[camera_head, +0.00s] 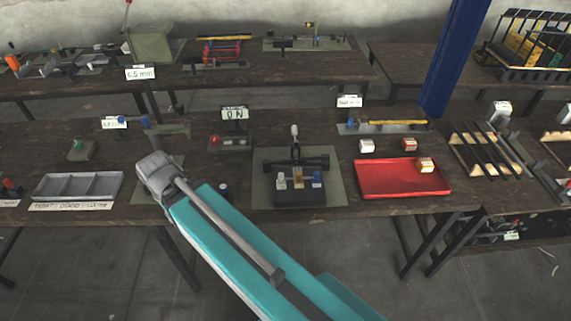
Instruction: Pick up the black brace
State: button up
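I cannot tell for sure which thing is the black brace. One candidate is the black bar-like piece (313,162) lying across the green mat (333,190) on the front bench. It sits behind a dark block (297,198) that holds small pieces. Other candidates are several long black bars (486,152) lying slanted across a wooden holder (470,160) at the right. My teal and grey arm reaches over the bench's front edge, left of the mat. No gripper fingers show, so I cannot tell whether my gripper is open or shut.
A red tray (375,186) with a small box (425,165) is right of the mat. A grey compartment tray (78,186) is at the left. A blue post (452,60) rises behind the bench. Tools and label signs stand along the back.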

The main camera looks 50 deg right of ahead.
aim_at(325, 163)
jog(key=u, duration=0.55)
jog(key=k, duration=1.8)
jog(key=z, duration=0.4)
jog(key=i, duration=0.95)
